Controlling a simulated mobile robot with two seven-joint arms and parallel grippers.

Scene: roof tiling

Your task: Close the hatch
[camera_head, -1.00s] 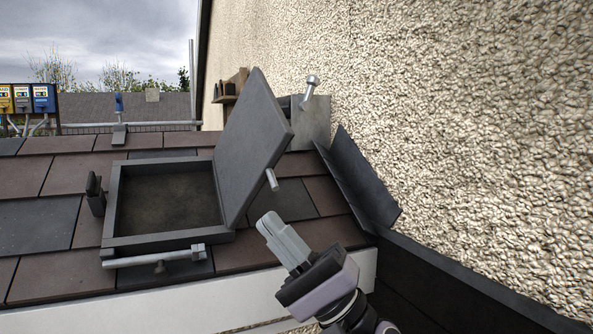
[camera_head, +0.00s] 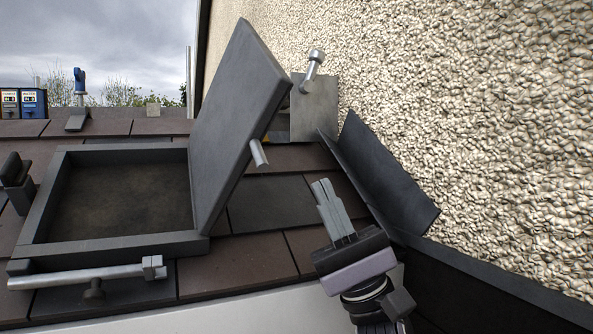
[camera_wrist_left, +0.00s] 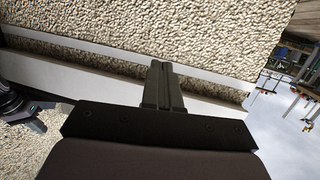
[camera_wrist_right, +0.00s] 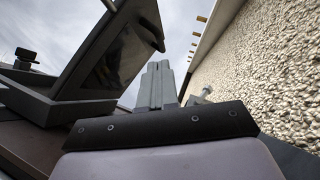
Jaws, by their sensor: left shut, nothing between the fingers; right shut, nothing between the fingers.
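The hatch is a dark grey square frame (camera_head: 192,245) on the roof with a flat lid (camera_head: 232,120). The lid stands open, tilted up along the frame's right side. A short light handle (camera_head: 259,153) sticks out from the lid's outer face. The lid also shows at upper left in the right wrist view (camera_wrist_right: 112,48). My right gripper (camera_head: 325,190) is shut and empty, to the right of and below the handle, apart from the lid. My left gripper (camera_wrist_left: 160,68) is outside the head view; in its wrist view it is shut and empty, before a pale wall and ledge.
A metal bar (camera_head: 90,277) runs along the frame's front edge. A dark latch block (camera_head: 16,170) stands at its left. A grey metal box with a pipe (camera_head: 314,105) stands behind the lid. Dark flashing (camera_head: 380,180) and a pebbled wall (camera_head: 460,110) bound the right side.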

